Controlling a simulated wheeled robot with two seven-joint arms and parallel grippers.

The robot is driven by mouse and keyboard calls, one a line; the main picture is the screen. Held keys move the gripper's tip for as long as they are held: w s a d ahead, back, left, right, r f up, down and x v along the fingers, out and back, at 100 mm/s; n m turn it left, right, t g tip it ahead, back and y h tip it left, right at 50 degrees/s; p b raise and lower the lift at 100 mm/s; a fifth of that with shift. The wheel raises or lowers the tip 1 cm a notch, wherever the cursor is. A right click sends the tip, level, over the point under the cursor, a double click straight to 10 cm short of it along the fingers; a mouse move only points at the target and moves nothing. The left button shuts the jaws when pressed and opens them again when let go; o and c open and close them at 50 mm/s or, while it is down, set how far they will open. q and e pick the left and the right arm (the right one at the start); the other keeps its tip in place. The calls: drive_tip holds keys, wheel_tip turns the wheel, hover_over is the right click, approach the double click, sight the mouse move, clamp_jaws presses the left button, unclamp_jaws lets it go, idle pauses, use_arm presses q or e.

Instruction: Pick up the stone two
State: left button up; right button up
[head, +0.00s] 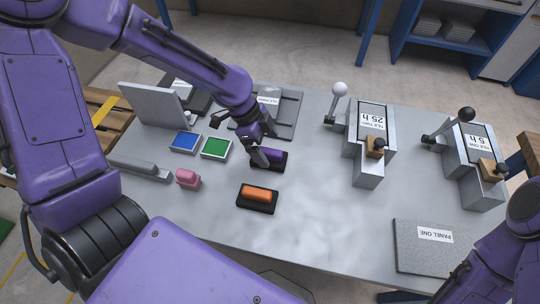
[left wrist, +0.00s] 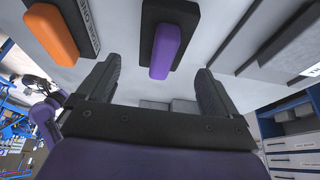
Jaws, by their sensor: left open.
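A purple bar on a black base (head: 268,158) lies on the grey table, partly hidden by my left gripper; the purple bar also shows in the left wrist view (left wrist: 168,46). An orange bar on a black base (head: 258,196) lies nearer to me; the orange bar shows at the upper left of the left wrist view (left wrist: 52,34). My left gripper (head: 264,145) is open and empty, close to the purple bar. In the left wrist view the bar is ahead of the spread fingers, not between them.
A pink block (head: 187,179), blue pad (head: 186,142) and green pad (head: 216,148) lie left of the bars. Lever machines (head: 369,160) (head: 474,170) stand at right. A grey panel (head: 436,262) lies front right. The table middle (head: 310,200) is clear.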

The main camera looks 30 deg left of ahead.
sight(269, 151)
use_arm(q)
drive_tip(key=x, duration=0.5)
drive_tip(key=shift+a+f, duration=0.2)
drive_tip(key=shift+a, duration=0.05)
drive_tip(key=c, duration=1.4)
use_arm(e)
drive_tip(key=shift+w+r, duration=0.1)
drive_tip(key=shift+r, duration=0.05)
use_arm(q)
drive_tip(key=shift+o, duration=0.2)
drive_tip(key=shift+r, duration=0.1)
